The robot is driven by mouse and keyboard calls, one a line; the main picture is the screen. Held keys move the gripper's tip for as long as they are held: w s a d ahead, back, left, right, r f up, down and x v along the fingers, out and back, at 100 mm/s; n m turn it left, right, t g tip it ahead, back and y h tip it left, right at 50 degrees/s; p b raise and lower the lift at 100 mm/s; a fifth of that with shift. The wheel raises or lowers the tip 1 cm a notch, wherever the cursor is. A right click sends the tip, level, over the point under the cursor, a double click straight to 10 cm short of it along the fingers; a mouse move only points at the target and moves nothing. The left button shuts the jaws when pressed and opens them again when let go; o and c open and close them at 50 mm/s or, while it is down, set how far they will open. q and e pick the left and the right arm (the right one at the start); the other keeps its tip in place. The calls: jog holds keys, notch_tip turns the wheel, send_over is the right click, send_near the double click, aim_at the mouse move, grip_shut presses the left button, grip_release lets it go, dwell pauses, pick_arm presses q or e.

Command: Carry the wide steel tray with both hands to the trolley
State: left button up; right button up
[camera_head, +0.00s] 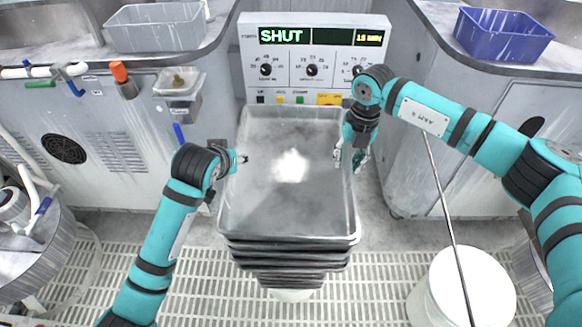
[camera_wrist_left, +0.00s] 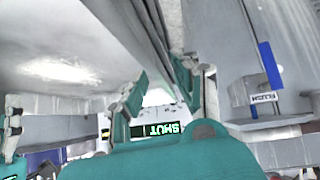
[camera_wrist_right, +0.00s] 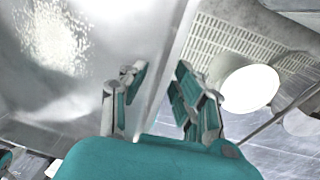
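The wide steel tray (camera_head: 290,205) lies in the middle of the head view, above a stack of similar dark-edged trays (camera_head: 290,262). Whether it rests on them is unclear. My right gripper (camera_head: 351,158) is at its right rim, one finger inside and one outside. In the right wrist view its fingers (camera_wrist_right: 158,88) are apart, with the tray wall running between them. My left gripper (camera_head: 236,160) is at the left rim. In the left wrist view its fingers (camera_wrist_left: 158,88) stand apart around the wall. No clear contact shows on either side. I cannot make out a trolley.
A control panel (camera_head: 315,52) reading SHUT stands just behind the tray. A grey bin (camera_head: 155,28) and a blue bin (camera_head: 502,35) sit on the counters. A white bucket (camera_head: 462,290) stands front right on the grated floor (camera_head: 385,290), with a thin rod across it.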

pick_arm(q)
jog(key=shift+w+f, duration=0.25)
pick_arm(e)
jog(key=shift+f, duration=0.35)
pick_arm(q)
grip_shut()
pick_arm(e)
grip_shut()
pick_arm(q)
jog(key=shift+r, duration=0.3)
pick_arm(e)
jog(key=shift+w+a+r, duration=0.1)
jog(key=shift+r, duration=0.15)
